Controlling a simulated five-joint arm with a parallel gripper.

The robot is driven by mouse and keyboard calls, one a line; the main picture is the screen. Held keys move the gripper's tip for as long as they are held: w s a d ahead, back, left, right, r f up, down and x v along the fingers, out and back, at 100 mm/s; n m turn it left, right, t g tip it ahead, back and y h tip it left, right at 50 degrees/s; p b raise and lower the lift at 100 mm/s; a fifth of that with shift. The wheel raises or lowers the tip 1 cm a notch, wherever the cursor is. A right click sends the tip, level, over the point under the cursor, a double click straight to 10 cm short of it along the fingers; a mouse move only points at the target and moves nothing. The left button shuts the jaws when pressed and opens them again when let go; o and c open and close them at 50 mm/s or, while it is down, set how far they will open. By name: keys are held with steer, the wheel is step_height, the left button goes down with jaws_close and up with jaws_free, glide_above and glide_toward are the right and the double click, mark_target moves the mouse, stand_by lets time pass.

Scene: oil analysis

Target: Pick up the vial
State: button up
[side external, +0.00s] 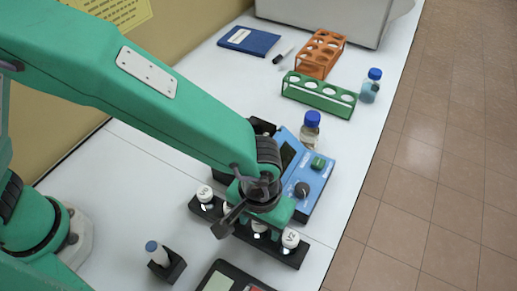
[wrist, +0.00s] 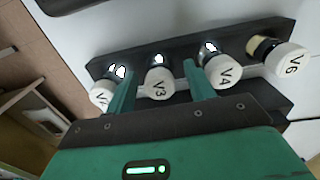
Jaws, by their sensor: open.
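White-capped vials stand in a black rack (side external: 200,211), which also shows in the wrist view (wrist: 265,100). In the wrist view my gripper (wrist: 159,68) is open, with one finger on each side of the vial marked V3 (wrist: 160,88). I cannot tell whether the fingers touch it. The vial marked V4 (wrist: 222,74) is just right of the right finger. Another white-capped vial (wrist: 103,95) is left of the left finger, and one more (wrist: 287,59) is at the right end. In the side view my gripper (side external: 250,215) is over the rack and hides part of it.
A blue instrument (side external: 318,182) and a bottle with a blue cap (side external: 310,130) are behind the rack. A small black holder with a blue-topped item (side external: 157,252) and a dark device (side external: 228,278) are in front. Green (side external: 318,97) and orange (side external: 320,52) racks stand farther back.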

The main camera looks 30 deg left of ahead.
steer(key=c, duration=1.1)
steer(key=shift+o, duration=0.2)
steer(key=shift+r, duration=0.2)
step_height(320, 180, up, 10)
steer(key=shift+f, duration=0.15)
steer(key=w+a+r+n, duration=0.2)
steer(key=w+a, duration=0.3)
steer(key=w, duration=0.4)
steer(key=w+a+r+n, duration=0.2)
steer(key=w+a+n, duration=0.2)
steer(key=w, duration=0.5)
steer(key=a, duration=0.2)
steer(key=shift+w+a+r, duration=0.3)
steer(key=shift+r, duration=0.05)
